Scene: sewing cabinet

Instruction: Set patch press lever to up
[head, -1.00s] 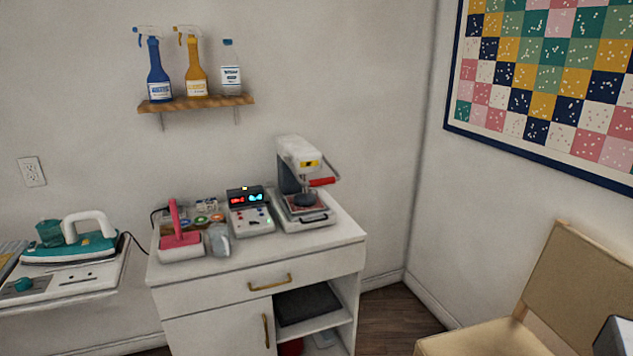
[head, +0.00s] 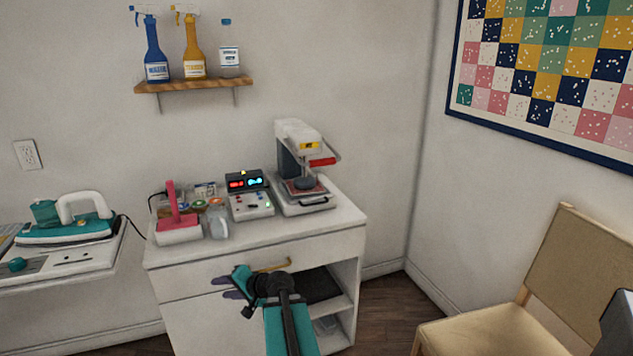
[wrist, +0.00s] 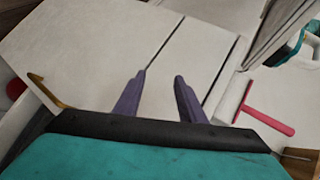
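The patch press (head: 292,150) is a white machine with a dark column, standing at the back right of the cabinet top. Its lever has a red grip (head: 322,161) at the right front, just below the level of the yellow-labelled head. A round dark pad sits under the head, over a reddish plate. My gripper (head: 223,288) is low in front of the cabinet drawer, left of and well below the lever, touching nothing I can make out. In the wrist view its purple fingers (wrist: 160,80) are apart and empty. The press does not clearly show there.
A control box (head: 250,205) with lit displays stands left of the press. A pink-handled tool (head: 176,225) and a small grey item are at the left front. The cabinet's brass drawer handle (head: 272,266) is near my gripper. A chair (head: 490,335) stands at right.

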